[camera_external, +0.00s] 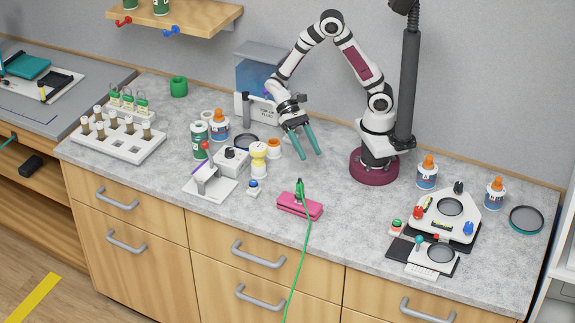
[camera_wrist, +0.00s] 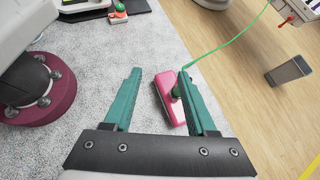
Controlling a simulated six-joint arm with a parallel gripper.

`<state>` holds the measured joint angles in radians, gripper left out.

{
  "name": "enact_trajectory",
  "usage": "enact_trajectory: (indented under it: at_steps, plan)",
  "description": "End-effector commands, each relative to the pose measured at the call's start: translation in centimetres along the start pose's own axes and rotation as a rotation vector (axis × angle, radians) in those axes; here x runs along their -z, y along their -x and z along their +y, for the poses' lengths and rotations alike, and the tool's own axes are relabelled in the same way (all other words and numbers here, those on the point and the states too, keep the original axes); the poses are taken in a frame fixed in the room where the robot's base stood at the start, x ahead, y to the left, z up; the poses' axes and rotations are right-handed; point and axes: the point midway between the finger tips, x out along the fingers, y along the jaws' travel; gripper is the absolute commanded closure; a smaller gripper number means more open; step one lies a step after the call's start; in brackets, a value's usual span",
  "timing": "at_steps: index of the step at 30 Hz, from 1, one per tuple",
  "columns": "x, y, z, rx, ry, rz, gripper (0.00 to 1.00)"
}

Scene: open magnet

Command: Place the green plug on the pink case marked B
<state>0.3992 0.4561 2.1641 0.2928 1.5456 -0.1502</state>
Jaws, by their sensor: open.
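The green plug (camera_external: 299,187) stands roughly upright at the pink case (camera_external: 290,208), with its green cord trailing over the counter's front edge. It looks set on or in the top of the case, but the exact contact is too small to tell. No letter B is readable. In the wrist view the plug (camera_wrist: 177,92) shows against the pink case (camera_wrist: 166,84), close beside my right-hand finger, which hides part of the case. My gripper (camera_external: 309,157) is open and empty, above and behind the case. Its teal fingers (camera_wrist: 160,71) are spread apart.
A white stand (camera_external: 210,186), a small blue-topped button (camera_external: 253,187) and a yellow-white container (camera_external: 258,160) are left of the case. A white device (camera_external: 440,218) and a red-and-green button block (camera_external: 396,227) stand to the right. The counter between case and device is clear.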

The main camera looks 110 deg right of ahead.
Motion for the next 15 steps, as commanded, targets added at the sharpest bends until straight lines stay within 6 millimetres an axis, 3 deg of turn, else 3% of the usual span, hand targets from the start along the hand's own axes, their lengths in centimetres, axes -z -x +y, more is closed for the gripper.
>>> enact_trajectory:
  at_steps: [1,3,6,10,15]
  plan:
    - [-2.6,0.2,1.5,-0.075,0.113,0.100,0.43]
    - [-5.2,0.5,4.4,-0.177,0.262,0.247,0.43]
    - [-7.1,1.1,8.2,-0.284,0.459,0.450,0.43]
    - [-7.5,2.0,11.1,-0.350,0.633,0.639,0.43]
    - [-7.3,2.6,12.1,-0.369,0.700,0.719,0.43]
